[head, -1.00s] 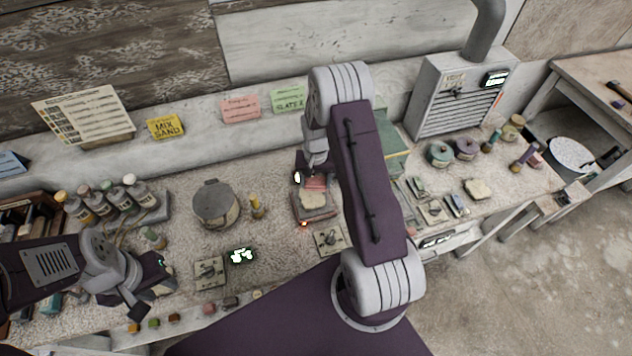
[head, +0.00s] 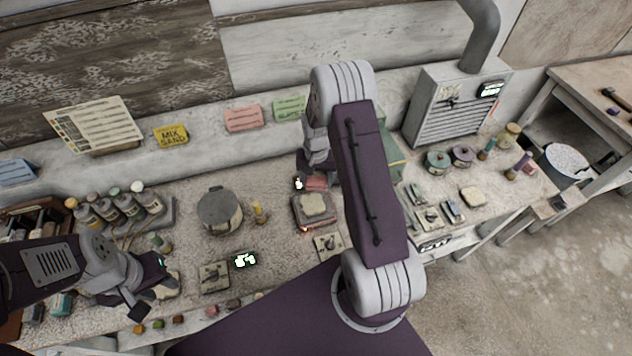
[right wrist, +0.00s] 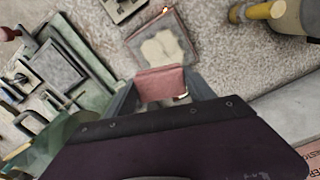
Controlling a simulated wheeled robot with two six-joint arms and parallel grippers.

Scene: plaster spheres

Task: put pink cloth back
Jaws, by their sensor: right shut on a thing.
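The pink cloth (right wrist: 160,84) is a small folded block in the right wrist view. It sits between the fingers of my right gripper (right wrist: 164,88), which is shut on it. In the head view the pink cloth (head: 316,184) shows at the far edge of a square plate (head: 299,219) with a pale slab on it. My right gripper (head: 318,178) there is mostly hidden behind my arm. The plate with its pale patch (right wrist: 160,46) also shows in the right wrist view, just beyond the cloth. My left gripper (head: 148,296) is low at the left; its fingers are unclear.
A lidded pot (head: 219,210) and a small yellow-topped bottle (head: 260,212) stand left of the plate. Several bottles (head: 122,206) stand farther left. A louvred grey box (head: 453,98) stands at the back right. Small tools and jars lie right of my arm.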

